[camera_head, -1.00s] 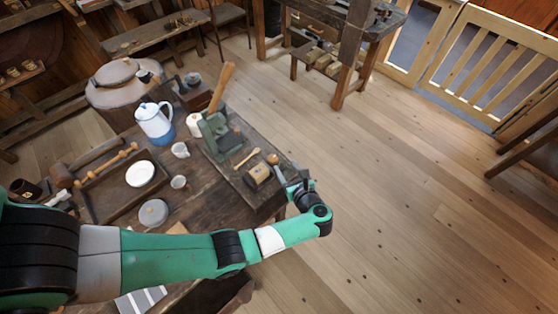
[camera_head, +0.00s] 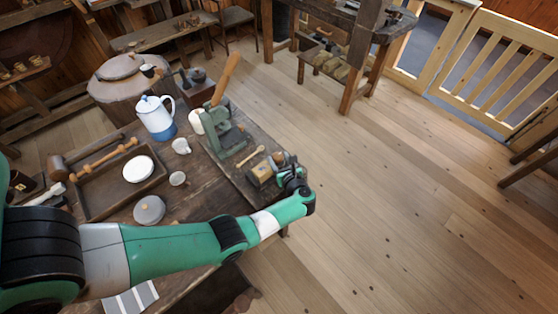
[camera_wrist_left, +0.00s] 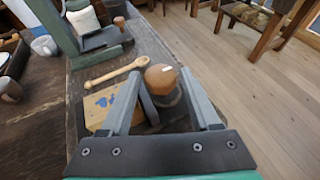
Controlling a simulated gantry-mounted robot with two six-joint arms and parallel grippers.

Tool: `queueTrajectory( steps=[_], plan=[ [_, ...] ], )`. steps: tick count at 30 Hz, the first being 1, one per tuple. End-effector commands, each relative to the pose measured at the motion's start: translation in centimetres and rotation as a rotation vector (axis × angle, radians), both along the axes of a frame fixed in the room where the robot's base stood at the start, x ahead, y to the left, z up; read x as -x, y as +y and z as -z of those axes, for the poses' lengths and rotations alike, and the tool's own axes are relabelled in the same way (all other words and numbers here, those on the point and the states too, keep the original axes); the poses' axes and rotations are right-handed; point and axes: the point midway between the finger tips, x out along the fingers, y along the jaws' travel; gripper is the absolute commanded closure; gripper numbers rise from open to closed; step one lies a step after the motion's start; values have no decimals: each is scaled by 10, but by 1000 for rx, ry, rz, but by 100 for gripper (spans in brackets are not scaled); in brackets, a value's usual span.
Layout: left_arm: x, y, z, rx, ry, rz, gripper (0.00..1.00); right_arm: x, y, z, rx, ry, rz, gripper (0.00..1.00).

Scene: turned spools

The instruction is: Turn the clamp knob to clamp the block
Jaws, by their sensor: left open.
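The clamp knob (camera_wrist_left: 160,78) is a round orange-brown ball on a dark round base in the left wrist view. It also shows small in the head view (camera_head: 277,158). The block (camera_wrist_left: 98,106) is pale wood with blue marks, just left of the knob, and it also shows in the head view (camera_head: 262,170). My left gripper (camera_wrist_left: 160,88) is open, its two fingers on either side of the knob. I cannot tell whether they touch it. The left finger hides part of the block. The right gripper is not in view.
A green lever press (camera_head: 225,138) with a long wooden handle stands behind the block. A wooden spoon (camera_wrist_left: 113,73) lies between them. A jug (camera_head: 156,118), cups and a tray (camera_head: 88,198) fill the table's left side. Open floor lies to the right.

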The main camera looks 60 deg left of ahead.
Motion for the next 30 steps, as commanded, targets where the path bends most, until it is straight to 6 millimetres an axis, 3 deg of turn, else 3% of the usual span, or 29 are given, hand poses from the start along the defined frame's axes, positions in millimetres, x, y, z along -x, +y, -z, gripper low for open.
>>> queueTrajectory(
  steps=[10,21,30],
  plan=[
    [-1,7,3,0,0,0,37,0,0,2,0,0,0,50],
    [-1,7,3,0,1,0,100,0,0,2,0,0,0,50],
    [0,8,1,1,1,30,100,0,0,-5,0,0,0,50]
  ],
)
